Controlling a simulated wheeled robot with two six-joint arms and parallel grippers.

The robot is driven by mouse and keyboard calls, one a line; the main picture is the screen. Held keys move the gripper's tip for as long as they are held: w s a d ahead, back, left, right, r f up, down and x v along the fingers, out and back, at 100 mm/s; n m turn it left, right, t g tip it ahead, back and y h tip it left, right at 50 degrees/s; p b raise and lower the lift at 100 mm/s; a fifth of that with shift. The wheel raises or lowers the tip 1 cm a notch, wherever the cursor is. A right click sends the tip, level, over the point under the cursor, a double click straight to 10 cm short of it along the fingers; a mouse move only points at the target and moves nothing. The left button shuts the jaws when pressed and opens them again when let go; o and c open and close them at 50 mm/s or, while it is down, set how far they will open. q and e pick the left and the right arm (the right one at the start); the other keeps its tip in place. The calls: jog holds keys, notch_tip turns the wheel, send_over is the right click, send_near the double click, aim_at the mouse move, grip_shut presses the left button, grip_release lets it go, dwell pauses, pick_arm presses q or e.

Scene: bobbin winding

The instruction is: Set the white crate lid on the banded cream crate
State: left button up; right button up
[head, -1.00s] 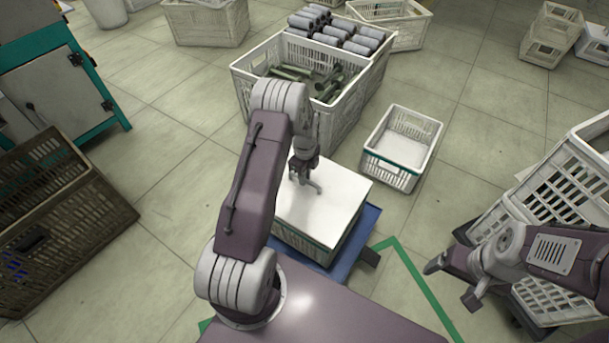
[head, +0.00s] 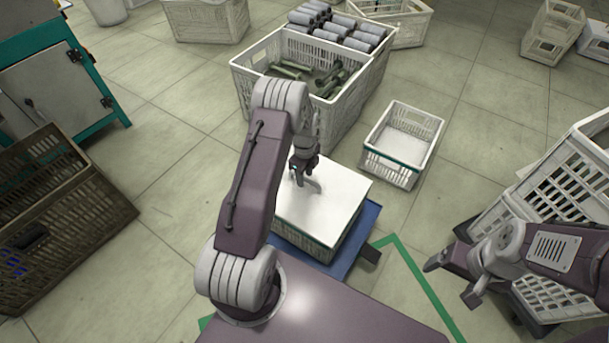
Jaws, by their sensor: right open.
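The white crate lid (head: 328,205) lies flat over a pale slatted crate (head: 305,241) on a blue base; a dark green band shows near that crate's top edge. My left gripper (head: 308,186) points down at the lid, over its left-middle part. Its fingertips look close to the lid; I cannot tell whether they touch it or how far apart they are. Another small cream crate (head: 421,163) with a green band stands open and empty on the floor behind and right of the lid. My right gripper (head: 451,280) is open and empty at the right.
A large white crate (head: 345,117) with green bobbins and grey rolls stands behind my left arm. A brown crate (head: 105,210) is at the left, and white stacked crates (head: 560,180) are at the right. A blue base (head: 368,222) and green floor line (head: 420,285) lie in front.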

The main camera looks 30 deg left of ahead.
pick_arm(q)
notch_tip(320, 180, up, 9)
jog(key=p, duration=0.4)
